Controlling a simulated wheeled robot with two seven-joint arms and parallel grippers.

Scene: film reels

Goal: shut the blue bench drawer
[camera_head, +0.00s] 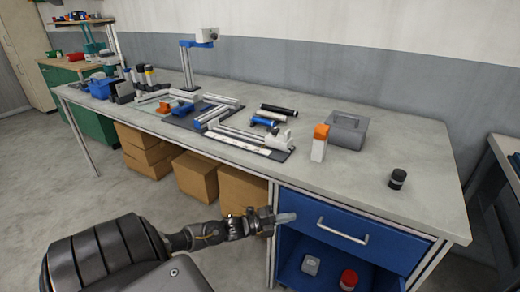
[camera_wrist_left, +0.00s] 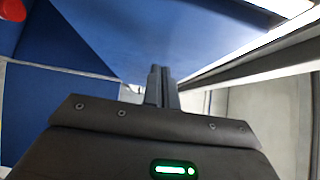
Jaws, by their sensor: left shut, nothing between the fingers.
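The blue bench drawer unit sits under the right end of the workbench. Its upper blue front (camera_head: 312,220) carries a pale bar handle (camera_head: 343,231). Below it, a blue open space (camera_head: 295,262) holds a grey item (camera_head: 311,265) and a red-capped jar (camera_head: 348,279); I cannot tell whether this is a pulled-out drawer or a compartment. My left gripper (camera_head: 288,217) is shut and empty by the left end of the upper front, left of the handle; contact is unclear. In the left wrist view, the closed fingertips (camera_wrist_left: 160,72) point along a blue panel (camera_wrist_left: 100,40).
The workbench top (camera_head: 390,155) bears an orange-capped bottle (camera_head: 320,142), a grey box (camera_head: 346,131), a dark jar (camera_head: 397,179) and metal rail parts. Cardboard boxes (camera_head: 195,178) stand underneath. Another table (camera_head: 508,160) is at the right. Open floor lies at the left.

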